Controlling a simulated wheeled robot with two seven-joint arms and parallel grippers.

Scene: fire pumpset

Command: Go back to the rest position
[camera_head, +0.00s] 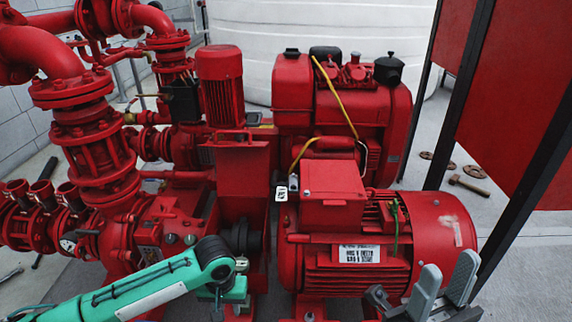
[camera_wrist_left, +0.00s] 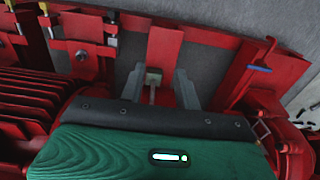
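My left arm (camera_head: 130,295), green, comes in from the left in the head view and bends down in front of the red pumpset; its fingers are hidden there. In the left wrist view my left gripper (camera_wrist_left: 160,76) shows two grey fingers spread apart. A small grey-green block on a stem (camera_wrist_left: 153,78) appears between them, and I cannot tell whether they touch it. My right gripper (camera_head: 448,266) is at the bottom right of the head view, its two grey fingers apart and empty, in front of the red motor (camera_head: 450,232).
The red engine (camera_head: 345,115) stands behind the motor. Red flanged pipes (camera_head: 95,150) fill the left side. A red panel on black posts (camera_head: 460,95) stands at right. A hammer (camera_head: 468,186) lies on the floor (camera_head: 500,225). A white tank (camera_head: 300,30) is behind.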

